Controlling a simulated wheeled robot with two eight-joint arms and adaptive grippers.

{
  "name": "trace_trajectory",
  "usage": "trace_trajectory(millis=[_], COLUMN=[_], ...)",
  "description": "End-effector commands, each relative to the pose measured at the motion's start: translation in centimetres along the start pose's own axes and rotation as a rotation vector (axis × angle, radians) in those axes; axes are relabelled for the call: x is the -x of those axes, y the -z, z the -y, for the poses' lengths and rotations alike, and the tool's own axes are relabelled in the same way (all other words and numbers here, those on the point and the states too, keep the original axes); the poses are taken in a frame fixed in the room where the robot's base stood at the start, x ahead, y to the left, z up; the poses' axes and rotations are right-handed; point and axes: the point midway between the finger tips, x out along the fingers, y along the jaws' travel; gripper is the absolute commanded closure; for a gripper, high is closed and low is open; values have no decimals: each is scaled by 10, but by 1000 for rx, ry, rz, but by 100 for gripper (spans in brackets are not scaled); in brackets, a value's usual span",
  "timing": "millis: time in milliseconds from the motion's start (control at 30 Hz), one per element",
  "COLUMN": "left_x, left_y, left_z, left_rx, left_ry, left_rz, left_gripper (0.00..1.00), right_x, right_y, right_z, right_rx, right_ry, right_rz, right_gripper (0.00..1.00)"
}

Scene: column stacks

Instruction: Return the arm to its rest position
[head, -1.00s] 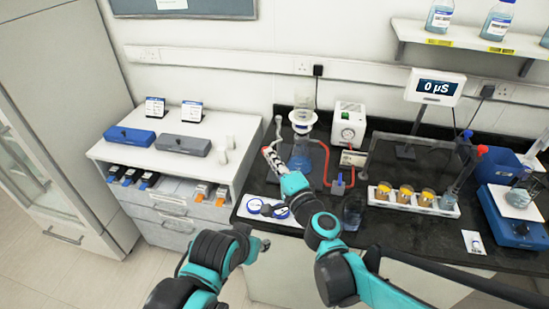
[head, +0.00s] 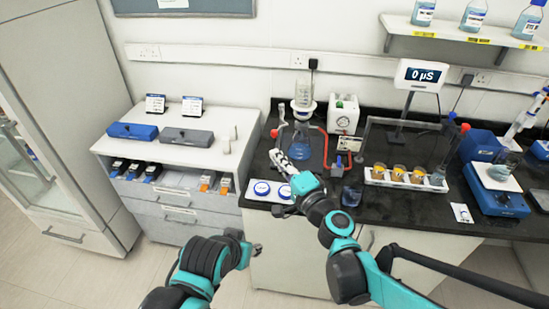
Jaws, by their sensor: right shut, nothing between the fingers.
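My right arm reaches in from the lower right over the front of the black bench (head: 440,215). Its right gripper (head: 279,158) is shut and empty, pointing away from me, left of the glass flask (head: 303,137) with a white funnel on top. Whether it touches anything there I cannot tell. A white mat with blue-and-white round dishes (head: 262,188) lies under and beside the gripper. My left arm is folded at the lower centre, in front of the drawers. Its end (head: 254,249) is small and dark, and its fingers do not show clearly.
Red tubing runs from the flask near a white pump box (head: 343,114). A small dark-blue glass vessel (head: 352,194) stands close to the right forearm. A white rack with amber cups (head: 397,175) is further right. The floor in front of the drawers is clear.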

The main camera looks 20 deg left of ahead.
Motion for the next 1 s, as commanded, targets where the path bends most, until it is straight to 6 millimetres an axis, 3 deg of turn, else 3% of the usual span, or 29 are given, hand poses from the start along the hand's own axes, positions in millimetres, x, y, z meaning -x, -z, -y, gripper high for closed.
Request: trace_trajectory(millis=[733,867,1000], left_x=[0,0,0], left_y=[0,0,0], left_z=[0,0,0], left_rx=[0,0,0], left_ry=[0,0,0], left_rz=[0,0,0], left_gripper=[60,60,60], right_x=[7,34,92], right_y=[4,9,19], right_z=[1,3,-16], right_rx=[32,187,448], right_ry=[-12,-83,-270], right_rz=[4,32,87], right_gripper=[100,100,100])
